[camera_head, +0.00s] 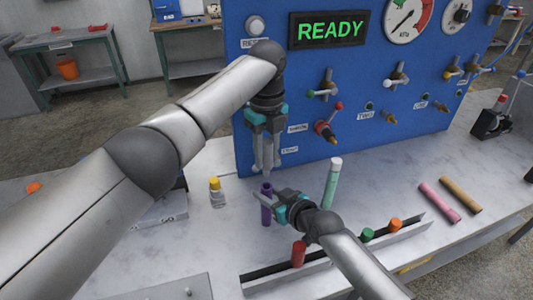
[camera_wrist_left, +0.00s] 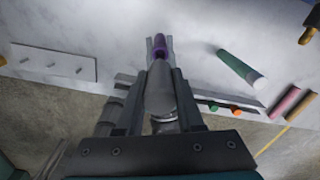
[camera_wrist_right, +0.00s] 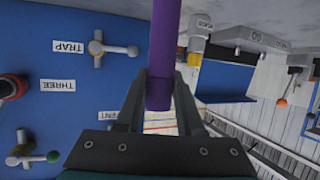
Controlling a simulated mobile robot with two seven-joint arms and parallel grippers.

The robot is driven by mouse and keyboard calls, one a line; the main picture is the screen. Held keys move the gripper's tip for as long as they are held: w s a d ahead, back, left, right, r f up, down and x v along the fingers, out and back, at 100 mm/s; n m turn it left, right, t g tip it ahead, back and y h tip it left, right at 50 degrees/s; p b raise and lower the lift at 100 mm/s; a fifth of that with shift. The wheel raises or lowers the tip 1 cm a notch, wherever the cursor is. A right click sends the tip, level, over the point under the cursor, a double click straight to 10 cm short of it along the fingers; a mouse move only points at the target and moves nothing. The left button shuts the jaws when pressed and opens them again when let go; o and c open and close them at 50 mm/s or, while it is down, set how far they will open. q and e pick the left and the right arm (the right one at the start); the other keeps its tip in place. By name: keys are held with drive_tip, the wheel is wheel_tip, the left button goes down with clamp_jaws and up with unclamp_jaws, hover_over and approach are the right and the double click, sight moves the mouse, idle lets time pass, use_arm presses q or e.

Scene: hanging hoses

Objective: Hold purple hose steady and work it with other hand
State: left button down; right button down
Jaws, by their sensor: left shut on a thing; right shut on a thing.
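The purple hose (camera_head: 266,205) is upright above the white bench, just in front of the blue panel. My left gripper (camera_head: 266,165) points down from above and is shut on a grey upper part in line with the hose; this grey part (camera_wrist_left: 160,90) lies between its fingers in the left wrist view, with the purple part (camera_wrist_left: 159,47) beyond. My right gripper (camera_head: 266,201) reaches in from the lower right, lower down, and is shut on the purple part. In the right wrist view the purple hose (camera_wrist_right: 163,50) runs between its fingers (camera_wrist_right: 162,78).
A green hose (camera_head: 331,185) with a white end stands close on the right. A yellow-capped bottle (camera_head: 216,193) stands left. A metal rail (camera_head: 330,262) with red, green and orange pieces lies in front. Pink (camera_head: 440,202) and brown (camera_head: 461,195) hoses lie farther right. The blue panel (camera_head: 270,100) stands behind.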

use_arm(q)
drive_tip(key=shift+r, duration=1.5)
use_arm(e)
drive_tip(key=shift+c, duration=2.3)
unclamp_jaws()
drive_tip(key=v, duration=1.2)
